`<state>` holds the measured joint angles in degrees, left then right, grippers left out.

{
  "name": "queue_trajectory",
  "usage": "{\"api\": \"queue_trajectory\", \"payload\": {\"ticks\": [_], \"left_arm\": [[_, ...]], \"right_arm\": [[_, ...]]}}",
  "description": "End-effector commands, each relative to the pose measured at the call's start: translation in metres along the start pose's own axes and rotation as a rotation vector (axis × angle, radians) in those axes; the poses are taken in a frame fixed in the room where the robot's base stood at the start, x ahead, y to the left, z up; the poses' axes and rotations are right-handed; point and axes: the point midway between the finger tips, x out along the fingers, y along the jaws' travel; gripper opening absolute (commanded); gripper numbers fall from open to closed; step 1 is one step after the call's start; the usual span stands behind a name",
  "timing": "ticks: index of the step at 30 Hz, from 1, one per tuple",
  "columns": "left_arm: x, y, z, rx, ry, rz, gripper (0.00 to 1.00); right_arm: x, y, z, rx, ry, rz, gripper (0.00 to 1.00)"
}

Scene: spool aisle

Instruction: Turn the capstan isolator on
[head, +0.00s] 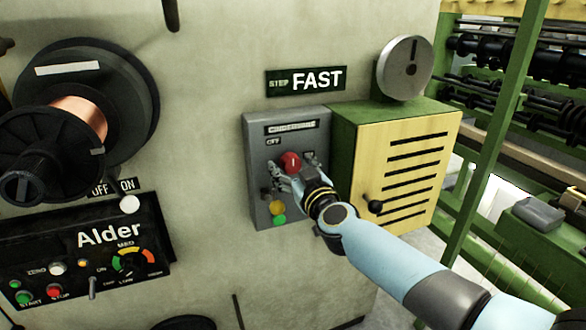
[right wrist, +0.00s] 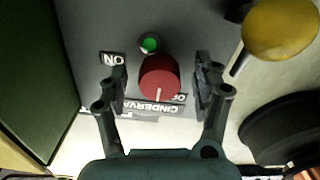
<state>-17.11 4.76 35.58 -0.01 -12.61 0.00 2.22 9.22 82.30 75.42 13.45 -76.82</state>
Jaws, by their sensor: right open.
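The isolator is a red rotary knob (head: 290,162) on a grey control box (head: 257,190) with a name plate (head: 291,127). The plate cannot be read in full. In the right wrist view the red knob (right wrist: 159,77) has a white pointer line aimed down the picture, close to the OFF label (right wrist: 181,97). The ON label (right wrist: 112,59) is at its left. My right gripper (head: 290,178) is at the box front. In the wrist view its open fingers (right wrist: 160,84) stand on either side of the knob, with gaps showing. My left gripper is not in view.
A yellow button (head: 277,207) and a green one (head: 279,220) sit below the knob. A green cabinet with a yellow slatted door (head: 405,165) adjoins the box on the right. The Alder panel (head: 108,235) and a copper wire spool (head: 78,118) are at left.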

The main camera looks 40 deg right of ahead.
Motion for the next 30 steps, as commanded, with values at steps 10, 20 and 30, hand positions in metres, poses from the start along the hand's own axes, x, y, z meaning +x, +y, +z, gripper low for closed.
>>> {"api": "queue_trajectory", "payload": {"ticks": [10, 20, 30], "left_arm": [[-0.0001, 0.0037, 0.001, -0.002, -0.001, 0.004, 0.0], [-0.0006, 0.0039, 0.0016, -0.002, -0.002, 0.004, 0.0], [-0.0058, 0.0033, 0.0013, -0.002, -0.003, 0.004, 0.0]], "right_arm": [[-0.0004, 0.0, 0.0002, 0.0, 0.0, 0.0, 0.29], [-0.0005, -0.0001, 0.0002, 0.011, -0.001, 0.0, 0.11], [-0.0007, -0.0008, 0.0, 0.167, -0.002, -0.001, 0.11]]}}
